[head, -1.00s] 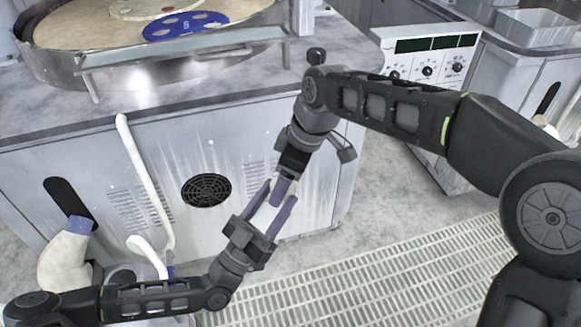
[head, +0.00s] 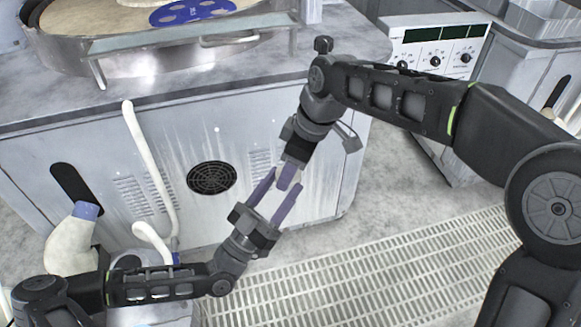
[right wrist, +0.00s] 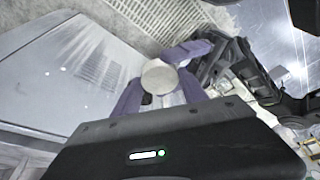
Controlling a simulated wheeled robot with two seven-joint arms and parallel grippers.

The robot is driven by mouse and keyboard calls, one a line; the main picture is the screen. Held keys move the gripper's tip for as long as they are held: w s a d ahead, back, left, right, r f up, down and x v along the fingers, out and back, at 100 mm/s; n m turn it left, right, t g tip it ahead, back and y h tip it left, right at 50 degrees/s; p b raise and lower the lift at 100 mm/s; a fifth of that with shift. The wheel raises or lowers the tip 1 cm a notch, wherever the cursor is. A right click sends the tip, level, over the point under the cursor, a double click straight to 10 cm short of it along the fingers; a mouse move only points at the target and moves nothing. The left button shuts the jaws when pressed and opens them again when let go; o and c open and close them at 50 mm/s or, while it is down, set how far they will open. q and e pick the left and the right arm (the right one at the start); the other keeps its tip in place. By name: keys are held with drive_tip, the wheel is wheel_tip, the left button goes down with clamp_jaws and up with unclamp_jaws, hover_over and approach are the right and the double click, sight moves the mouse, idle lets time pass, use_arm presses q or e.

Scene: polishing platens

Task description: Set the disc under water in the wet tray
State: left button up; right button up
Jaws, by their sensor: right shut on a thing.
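In the right wrist view, my right gripper (right wrist: 158,88) is shut on a small, round, pale grey disc (right wrist: 159,75), held between its purple fingers. Whether the two grippers touch cannot be told. A grey open tray (head: 553,20) stands at the top right; whether it is the wet tray, or holds water, cannot be told.
The grey cabinet (head: 285,215) carries a round polishing platen with a blue holed plate (head: 190,12) and a raised bar (head: 175,42) in front. A control panel (head: 436,58) with knobs stands right. Pale hoses (head: 150,165) hang at left. The grating floor (head: 370,265) is clear.

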drive_tip(key=shift+c, duration=1.4)
use_arm(q)
drive_tip(key=o, duration=1.5)
use_arm(e)
drive_tip(key=shift+c, duration=0.3)
use_arm(q)
drive_tip(key=v, duration=1.2)
